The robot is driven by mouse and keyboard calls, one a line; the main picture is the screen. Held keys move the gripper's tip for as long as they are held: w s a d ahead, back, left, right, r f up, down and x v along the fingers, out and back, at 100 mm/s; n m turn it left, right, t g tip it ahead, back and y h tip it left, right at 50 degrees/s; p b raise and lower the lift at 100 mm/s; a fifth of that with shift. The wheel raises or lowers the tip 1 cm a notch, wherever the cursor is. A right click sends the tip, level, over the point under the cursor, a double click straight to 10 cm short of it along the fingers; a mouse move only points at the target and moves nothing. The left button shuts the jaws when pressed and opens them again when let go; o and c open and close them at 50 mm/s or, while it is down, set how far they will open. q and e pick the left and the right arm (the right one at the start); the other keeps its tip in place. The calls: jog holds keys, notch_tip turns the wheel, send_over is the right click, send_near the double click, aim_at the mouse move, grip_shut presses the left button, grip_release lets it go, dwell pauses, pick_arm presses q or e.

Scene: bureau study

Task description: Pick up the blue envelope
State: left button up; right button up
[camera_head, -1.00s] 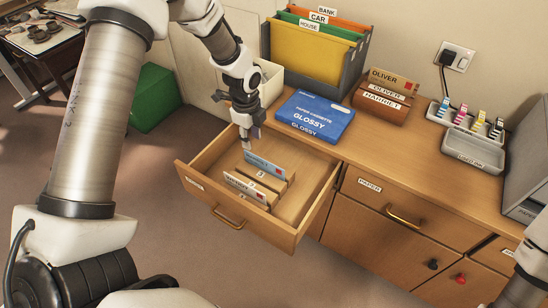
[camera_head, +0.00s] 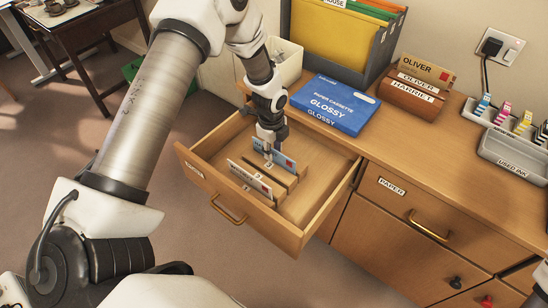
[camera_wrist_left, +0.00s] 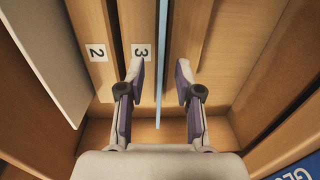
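The blue envelope (camera_head: 287,162) stands on edge in a slotted wooden rack inside the open drawer, with a red stamp at its right end. In the left wrist view it is a thin pale-blue strip (camera_wrist_left: 163,45) beside the slot label 3. My left gripper (camera_head: 268,156) points down into the drawer over the envelope and hides part of it. In the left wrist view its two fingers (camera_wrist_left: 159,72) are spread, one on each side of the envelope, with gaps to it. My right gripper is out of view.
A cream envelope (camera_head: 248,179) stands in the rack's front slot. The drawer's right part (camera_head: 325,175) is empty. On the desk top are a blue paper cassette box (camera_head: 335,103), a wooden letter holder (camera_head: 412,100) and a grey file holder (camera_head: 375,62).

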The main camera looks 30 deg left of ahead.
pick_arm(q)
jog(key=shift+w+f, duration=0.1)
jog(key=shift+f, duration=0.2)
jog(key=shift+r, duration=0.15)
grip_shut()
